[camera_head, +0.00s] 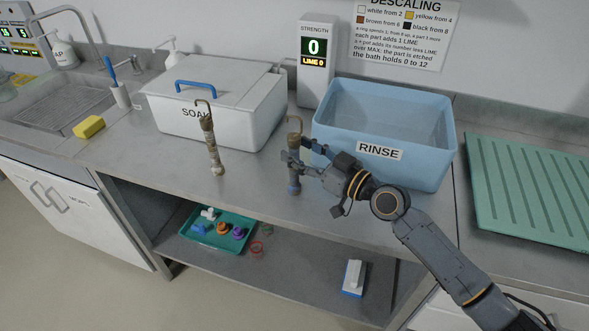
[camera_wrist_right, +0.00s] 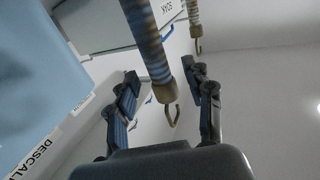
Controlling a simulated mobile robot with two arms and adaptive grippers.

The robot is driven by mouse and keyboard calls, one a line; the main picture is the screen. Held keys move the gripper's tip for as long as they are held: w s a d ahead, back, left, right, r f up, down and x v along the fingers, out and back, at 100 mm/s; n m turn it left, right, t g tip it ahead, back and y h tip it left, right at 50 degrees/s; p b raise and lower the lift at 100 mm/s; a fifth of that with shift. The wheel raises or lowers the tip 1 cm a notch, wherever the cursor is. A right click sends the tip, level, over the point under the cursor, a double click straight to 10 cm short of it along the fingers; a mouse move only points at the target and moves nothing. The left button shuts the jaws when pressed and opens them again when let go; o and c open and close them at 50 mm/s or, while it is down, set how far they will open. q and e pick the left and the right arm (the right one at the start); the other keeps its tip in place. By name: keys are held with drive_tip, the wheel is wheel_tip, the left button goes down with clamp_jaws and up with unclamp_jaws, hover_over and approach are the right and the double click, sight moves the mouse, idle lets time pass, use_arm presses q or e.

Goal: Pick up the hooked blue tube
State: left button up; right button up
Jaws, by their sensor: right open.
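Contact cannot be told. A second hooked tube (camera_head: 213,150) with a whitish foot stands to the left, apart from the gripper. My left gripper is not in view.
The blue rinse tub (camera_head: 435,168) stands close behind my right gripper. The white soak box (camera_head: 245,120) with a lid is behind the tubes. A strength display (camera_head: 315,60) stands at the back. A teal tray (camera_head: 190,243) of small parts is on the lower shelf.

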drive_tip(key=shift+x, duration=1.1)
drive_tip(key=shift+s, duration=0.1)
drive_tip(key=shift+c, duration=0.2)
clamp_jaws()
